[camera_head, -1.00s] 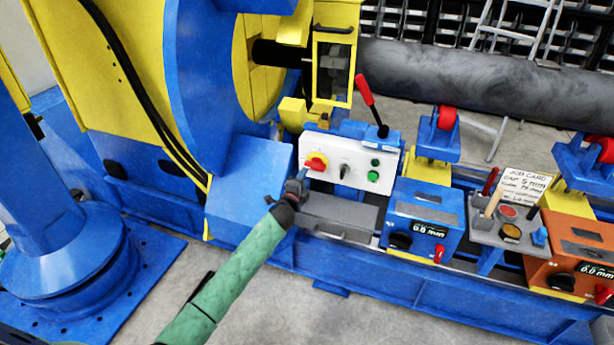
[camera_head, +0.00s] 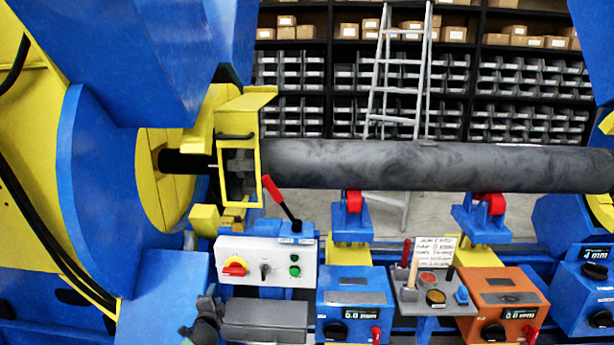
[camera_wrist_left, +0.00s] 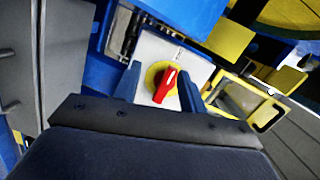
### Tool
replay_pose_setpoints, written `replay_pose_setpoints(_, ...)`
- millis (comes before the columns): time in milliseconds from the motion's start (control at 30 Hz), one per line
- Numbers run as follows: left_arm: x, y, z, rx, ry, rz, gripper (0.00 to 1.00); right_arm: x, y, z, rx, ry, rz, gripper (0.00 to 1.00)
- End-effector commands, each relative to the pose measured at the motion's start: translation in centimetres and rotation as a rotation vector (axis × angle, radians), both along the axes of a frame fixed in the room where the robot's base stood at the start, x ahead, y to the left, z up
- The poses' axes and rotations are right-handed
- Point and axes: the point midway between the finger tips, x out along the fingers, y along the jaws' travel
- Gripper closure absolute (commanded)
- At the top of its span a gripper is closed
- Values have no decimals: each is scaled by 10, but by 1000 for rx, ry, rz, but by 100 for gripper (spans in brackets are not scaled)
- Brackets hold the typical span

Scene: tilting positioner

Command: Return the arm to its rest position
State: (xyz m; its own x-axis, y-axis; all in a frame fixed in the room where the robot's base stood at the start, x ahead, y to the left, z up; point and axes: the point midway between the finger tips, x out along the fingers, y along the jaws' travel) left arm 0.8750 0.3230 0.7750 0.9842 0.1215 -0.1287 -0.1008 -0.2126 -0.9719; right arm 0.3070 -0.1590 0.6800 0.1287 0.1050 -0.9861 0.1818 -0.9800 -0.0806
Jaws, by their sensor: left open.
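My left gripper (camera_head: 207,306) shows at the lower left of the head view, below and left of the white control panel (camera_head: 290,251). It is open and empty. In the left wrist view its two blue fingers (camera_wrist_left: 158,90) stand apart on either side of the red rotary switch (camera_wrist_left: 166,86) with a yellow surround. The switch also shows on the panel's left side in the head view (camera_head: 235,267). The fingers appear to be short of the switch; the exact gap is hard to tell. Most of my left arm is out of the head view. My right gripper is not seen.
A red-handled lever (camera_head: 273,189) rises behind the panel. A blue 0.0 mm box (camera_head: 354,300) and an orange one (camera_head: 500,300) stand right. A dark pipe (camera_head: 400,165) crosses behind.

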Motion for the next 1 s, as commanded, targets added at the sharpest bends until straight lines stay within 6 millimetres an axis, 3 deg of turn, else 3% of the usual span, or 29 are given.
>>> replay_pose_setpoints(233,-28,14,18,-305,135,249,58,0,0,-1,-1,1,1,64)
replay_pose_setpoints(367,-53,3,37,-479,204,355,58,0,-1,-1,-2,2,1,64)
replay_pose_setpoints(467,-87,-15,39,-607,284,424,58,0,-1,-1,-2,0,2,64)
replay_pose_setpoints(800,-262,-94,7,-908,655,575,58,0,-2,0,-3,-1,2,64)
replay_pose_setpoints(1000,-349,-125,-8,-978,809,585,58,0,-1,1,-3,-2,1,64)
